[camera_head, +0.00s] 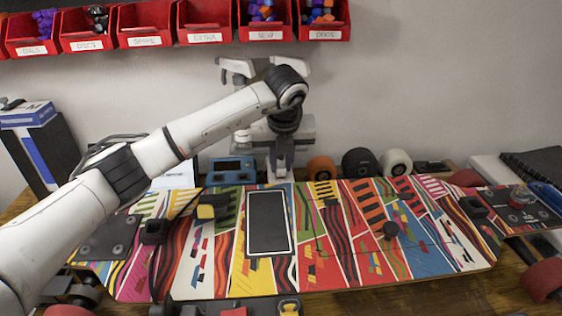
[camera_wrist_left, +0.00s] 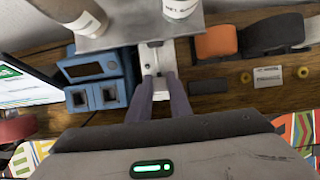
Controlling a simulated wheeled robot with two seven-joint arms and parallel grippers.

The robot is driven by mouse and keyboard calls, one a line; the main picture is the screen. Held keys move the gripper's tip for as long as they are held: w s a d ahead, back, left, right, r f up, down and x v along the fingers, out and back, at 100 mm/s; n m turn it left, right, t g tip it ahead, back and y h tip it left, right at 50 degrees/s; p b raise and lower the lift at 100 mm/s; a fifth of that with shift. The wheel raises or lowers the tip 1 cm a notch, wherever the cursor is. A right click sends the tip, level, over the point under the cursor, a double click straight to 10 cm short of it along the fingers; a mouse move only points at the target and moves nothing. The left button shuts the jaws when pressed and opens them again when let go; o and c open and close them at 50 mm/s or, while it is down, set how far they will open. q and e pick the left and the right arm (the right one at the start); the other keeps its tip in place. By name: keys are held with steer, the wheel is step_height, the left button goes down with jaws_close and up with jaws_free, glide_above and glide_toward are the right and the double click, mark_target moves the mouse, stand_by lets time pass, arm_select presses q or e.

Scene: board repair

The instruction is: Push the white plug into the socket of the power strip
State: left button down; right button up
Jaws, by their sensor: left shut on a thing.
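My left arm reaches over the patterned board to the back of the table. In the head view my left gripper (camera_head: 281,174) points down behind the board. In the left wrist view its two grey fingers (camera_wrist_left: 161,84) are shut on the white plug (camera_wrist_left: 161,88), which is mostly hidden between them. White parts of what looks like the power strip (camera_wrist_left: 150,62) show just beyond and beside the fingertips. I cannot tell whether the plug touches the socket or how deep it sits. My right gripper is not in view.
A blue device (camera_head: 232,168) stands left of the gripper. An orange wheel (camera_head: 321,168) and a black wheel (camera_head: 360,163) stand to its right. The colourful board (camera_head: 340,270) with a dark phone-like panel (camera_head: 268,222) fills the front. Red bins (camera_head: 207,22) hang above.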

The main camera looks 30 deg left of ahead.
arm_select(q)
steer(key=shift+f, duration=0.2)
steer(key=c, duration=1.3)
jaws_free()
steer(key=shift+o, duration=0.2)
steer(key=shift+r, duration=0.2)
steer(key=shift+r+p, duration=0.85)
steer(key=shift+r, duration=0.5)
steer(key=shift+r, duration=0.1)
steer(key=shift+r+p, duration=1.9)
steer(key=shift+r, duration=1)
